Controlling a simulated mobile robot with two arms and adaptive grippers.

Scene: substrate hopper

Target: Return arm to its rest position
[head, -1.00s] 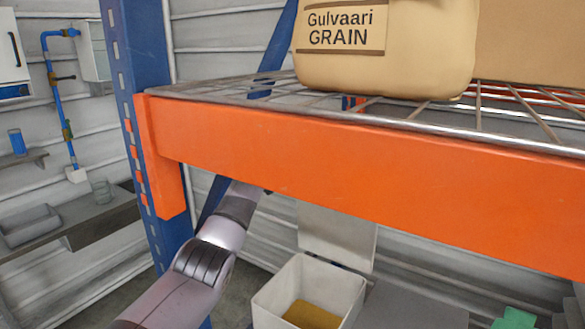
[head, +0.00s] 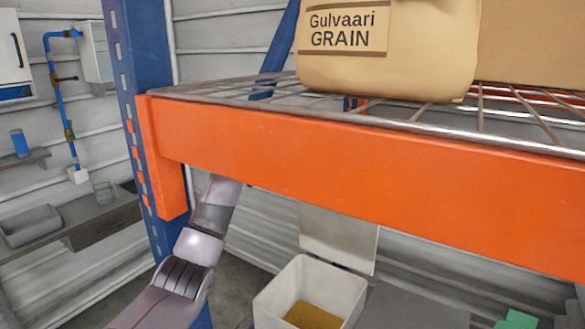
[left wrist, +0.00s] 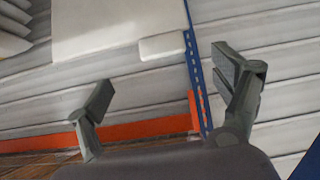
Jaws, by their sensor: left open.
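My left arm comes up from the bottom left in the head view and passes behind the orange shelf beam (head: 330,165). Its gripper is hidden there by the beam. In the left wrist view my left gripper (left wrist: 165,95) has its two grey fingers spread wide apart, with nothing between them. The fingers stand before a pale corrugated wall, a blue slotted post (left wrist: 195,70) and an orange beam (left wrist: 130,132). My right gripper is in neither view.
A blue upright (head: 135,90) stands left of the beam. A Gulvaari grain sack (head: 390,60) sits on the wire shelf. Below is an open white bin (head: 340,290) holding yellow-brown material. A grey side shelf (head: 100,212) holds a tray and glass at left.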

